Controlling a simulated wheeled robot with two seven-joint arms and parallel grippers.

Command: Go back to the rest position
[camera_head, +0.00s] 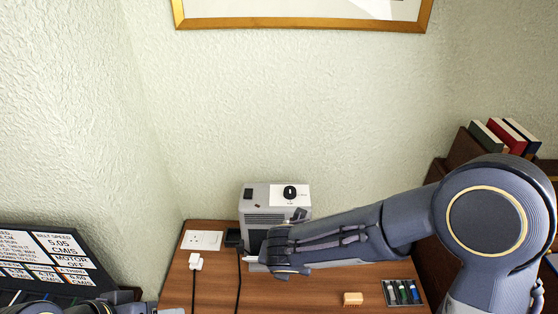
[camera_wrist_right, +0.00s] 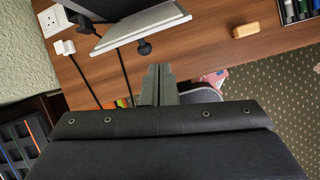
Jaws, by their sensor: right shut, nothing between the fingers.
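My right arm reaches in from the right across the wooden desk in the head view. Its gripper (camera_head: 250,259) is in front of the grey box with a black knob (camera_head: 262,190). In the right wrist view its two fingers (camera_wrist_right: 158,78) are together with nothing between them. The box and its knob (camera_wrist_right: 144,47) show just beyond the fingertips; I cannot tell whether they touch. A dark part of my left arm shows at the bottom left edge of the head view, with what looks like its gripper tip (camera_head: 170,311), mostly cut off.
On the desk (camera_head: 210,290) are a wall socket plate (camera_head: 202,240), a white plug (camera_head: 196,262) with cords, a tan block (camera_head: 352,298) and a tray of small coloured items (camera_head: 403,291). A display panel (camera_head: 50,250) stands left. Books (camera_head: 505,136) stand on the right.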

